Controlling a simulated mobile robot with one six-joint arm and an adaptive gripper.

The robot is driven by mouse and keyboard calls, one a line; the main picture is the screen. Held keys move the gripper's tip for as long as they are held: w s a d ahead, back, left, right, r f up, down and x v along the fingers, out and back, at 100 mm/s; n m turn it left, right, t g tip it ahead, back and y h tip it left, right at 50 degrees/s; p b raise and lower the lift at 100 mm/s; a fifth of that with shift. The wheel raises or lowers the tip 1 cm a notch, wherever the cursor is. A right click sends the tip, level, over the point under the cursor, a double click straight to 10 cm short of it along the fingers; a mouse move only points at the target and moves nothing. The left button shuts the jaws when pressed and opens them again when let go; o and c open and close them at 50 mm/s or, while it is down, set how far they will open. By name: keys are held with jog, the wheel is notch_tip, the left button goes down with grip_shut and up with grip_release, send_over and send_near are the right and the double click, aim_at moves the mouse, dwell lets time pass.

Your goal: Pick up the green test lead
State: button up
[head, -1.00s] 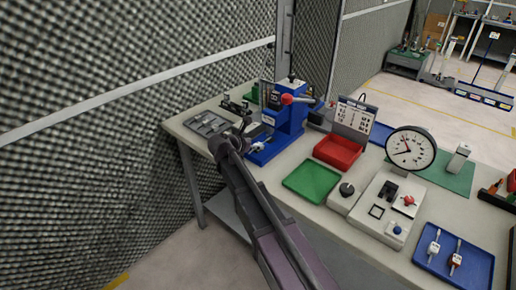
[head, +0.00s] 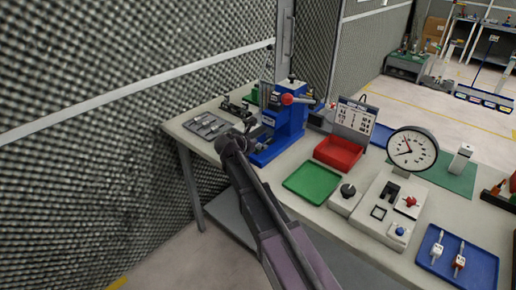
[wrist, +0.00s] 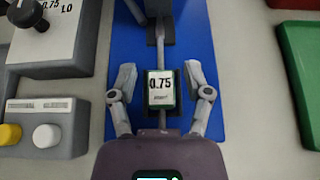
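The green test lead (wrist: 161,102) shows in the wrist view as a small green-edged body with a white 0.75 label. A slim metal rod extends from it toward the top of the picture. It is over the blue base (wrist: 207,110) of the press. My gripper (wrist: 161,78) is open, with one finger on each side of the lead and a visible gap on both sides. Whether the fingers are level with it cannot be told. In the head view my arm hides the lead and the fingers.
The blue press (head: 283,125) stands close by. Grey boxes with a black knob (wrist: 33,14) and buttons (wrist: 46,136) are on the left in the wrist view. A red tray (head: 338,154) and green tray (head: 311,182) lie right of the press.

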grip_shut()
jog(key=shift+r, duration=0.15)
notch_tip(320, 180, up, 4)
jog(key=p, duration=0.3)
jog(key=shift+f+p, duration=0.25)
jog(key=shift+p, duration=0.15)
jog(key=s+a, duration=0.1)
jog(key=s, duration=0.6)
jog(key=s+a+r+p, duration=0.1)
jog(key=s+a, duration=0.1)
jog(key=s, duration=0.6)
jog(key=shift+s+a, duration=0.3)
jog(key=shift+r, duration=0.1)
